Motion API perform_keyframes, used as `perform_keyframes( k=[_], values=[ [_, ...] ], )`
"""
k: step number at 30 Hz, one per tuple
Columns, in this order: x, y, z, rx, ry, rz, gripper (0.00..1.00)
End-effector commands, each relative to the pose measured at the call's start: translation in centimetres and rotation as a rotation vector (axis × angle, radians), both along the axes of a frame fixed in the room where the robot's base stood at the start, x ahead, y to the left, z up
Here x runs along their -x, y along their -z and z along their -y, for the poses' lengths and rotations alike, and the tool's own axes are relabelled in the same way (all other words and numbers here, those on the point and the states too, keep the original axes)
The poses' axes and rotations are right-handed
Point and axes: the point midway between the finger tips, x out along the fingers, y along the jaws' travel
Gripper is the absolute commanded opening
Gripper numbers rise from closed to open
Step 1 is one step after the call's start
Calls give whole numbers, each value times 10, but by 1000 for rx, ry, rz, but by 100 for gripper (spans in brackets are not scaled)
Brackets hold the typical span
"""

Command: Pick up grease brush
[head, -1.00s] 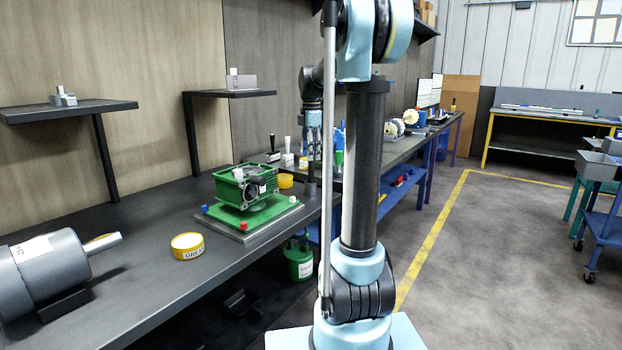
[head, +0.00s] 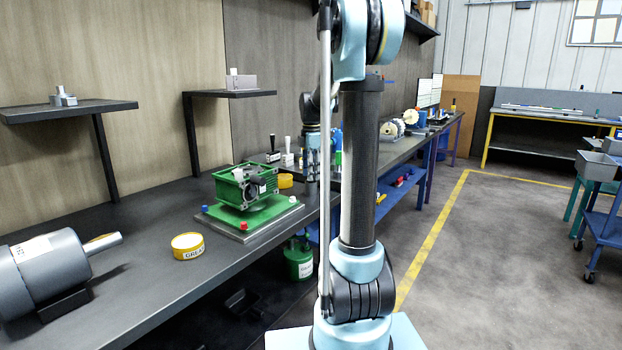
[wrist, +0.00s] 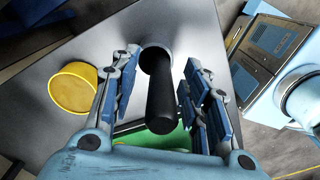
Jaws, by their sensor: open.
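A black upright handle (wrist: 160,100) on a round grey foot stands in the wrist view, and I take it for the grease brush. No bristles show. My gripper (wrist: 160,92) is open, with its blue-padded fingers on either side of the handle and gaps to both. In the head view my gripper (head: 314,165) is low over the workbench (head: 130,225) near its right edge. The handle is mostly hidden there by the gripper and arm.
A yellow tub (wrist: 73,88) lies left of the fingers in the wrist view. A green gear housing (head: 243,188) on a plate, a yellow grease tin (head: 187,246) and a grey motor (head: 45,272) stand on the bench. Black-handled (head: 273,148) and white-handled tools stand behind.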

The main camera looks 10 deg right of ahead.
Motion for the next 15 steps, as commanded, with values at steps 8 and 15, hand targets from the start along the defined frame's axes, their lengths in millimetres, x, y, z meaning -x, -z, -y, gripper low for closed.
perform_keyframes(
  k=[8, 15],
  values=[
    [0, 0, 0, 0, 0, 0, 0],
    [0, 0, 0, 0, 0, 0, 0]
  ],
)
